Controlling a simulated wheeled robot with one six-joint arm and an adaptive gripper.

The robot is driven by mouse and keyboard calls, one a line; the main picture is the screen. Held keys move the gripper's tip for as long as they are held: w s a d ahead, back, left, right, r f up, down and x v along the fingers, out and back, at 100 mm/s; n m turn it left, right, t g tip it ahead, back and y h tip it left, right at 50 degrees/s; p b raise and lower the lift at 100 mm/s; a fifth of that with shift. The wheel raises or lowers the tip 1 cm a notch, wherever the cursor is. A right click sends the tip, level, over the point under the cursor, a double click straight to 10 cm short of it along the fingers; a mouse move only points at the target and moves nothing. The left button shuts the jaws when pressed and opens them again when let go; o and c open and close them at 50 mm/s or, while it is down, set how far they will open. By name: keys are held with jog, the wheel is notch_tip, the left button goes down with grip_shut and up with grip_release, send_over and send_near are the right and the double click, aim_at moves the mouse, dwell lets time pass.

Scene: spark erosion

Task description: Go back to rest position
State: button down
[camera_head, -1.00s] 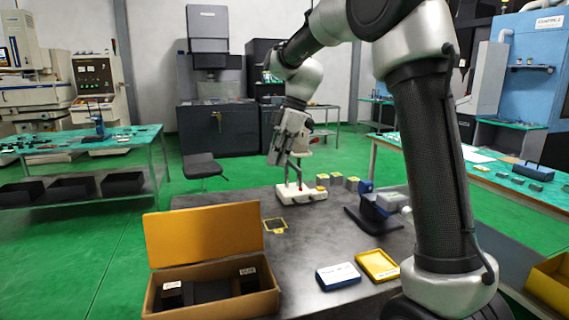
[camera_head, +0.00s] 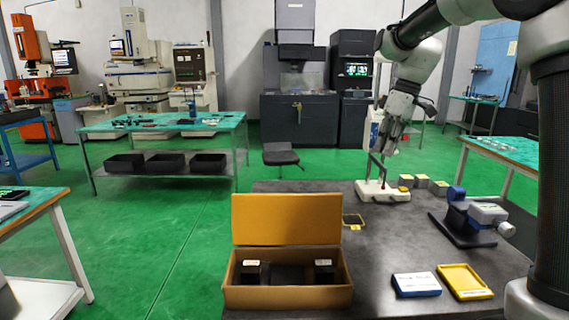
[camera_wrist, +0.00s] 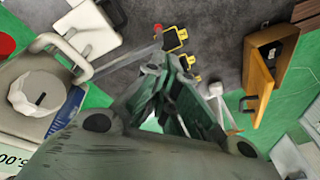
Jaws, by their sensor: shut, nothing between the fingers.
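My gripper (camera_head: 385,147) hangs at the end of my arm on the right of the head view, above the back of the dark table (camera_head: 300,212). Its fingers are together and empty; they also show in the middle of the wrist view (camera_wrist: 168,70). A white fixture (camera_head: 382,191) with a thin upright frame and a red part stands below it on the table. In the head view the gripper overlaps the top of that frame, and I cannot tell whether they touch.
An open orange box (camera_head: 287,296) with dark contents stands at the front. A blue-edged tray (camera_head: 416,284) and a yellow tray (camera_head: 465,281) lie to its right.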

jog(key=s+d+f+m+t+h, duration=0.1)
jog(key=s+d+m, duration=0.2)
jog(key=s, duration=0.7)
jog(key=s+d+f+m+t+h, duration=0.1)
jog(key=s+d+m, duration=0.1)
jog(key=s, duration=0.8)
jog(key=s+d+f+m+t, duration=0.2)
jog(key=s+d+m, duration=0.1)
jog(key=s, duration=0.7)
jog(key=shift+d+m+h, duration=0.35)
jog(key=shift+m+h, duration=0.05)
jog(key=shift+m, duration=0.4)
